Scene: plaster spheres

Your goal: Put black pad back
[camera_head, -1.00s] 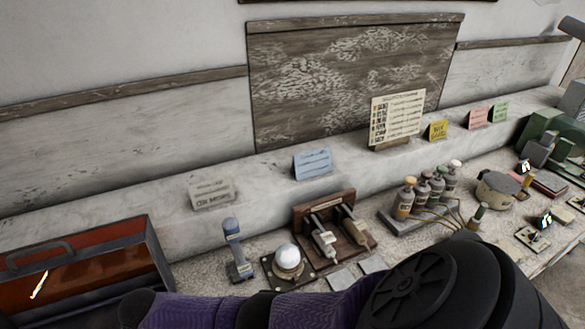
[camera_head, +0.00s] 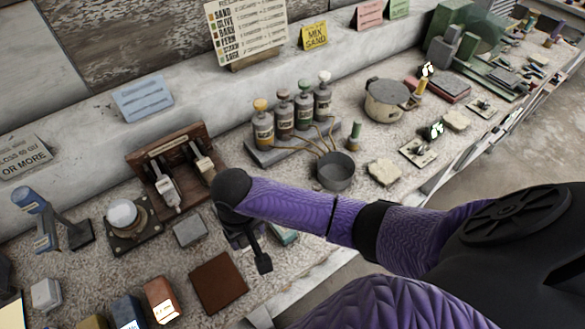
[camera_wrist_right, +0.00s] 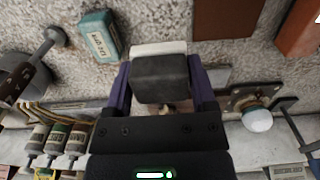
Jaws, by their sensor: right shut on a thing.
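The black pad (camera_wrist_right: 160,78) is a dark block between the two purple fingers of my right gripper (camera_wrist_right: 160,92) in the right wrist view. The gripper is shut on it. A pale band (camera_wrist_right: 158,48) shows along the pad's far edge; I cannot tell whether it is part of the pad. In the head view my right gripper (camera_head: 255,252) is over the table's front part, right of a brown square (camera_head: 218,283). The pad is hard to make out there. My left gripper is not in view.
A teal box (camera_wrist_right: 100,35) lies beside the gripper. A grey block (camera_head: 190,232), a white sphere on a stand (camera_head: 122,213) and a wooden rack with levers (camera_head: 170,170) stand to the left. Bottles (camera_head: 284,115) and a dark cup (camera_head: 336,171) stand behind my forearm.

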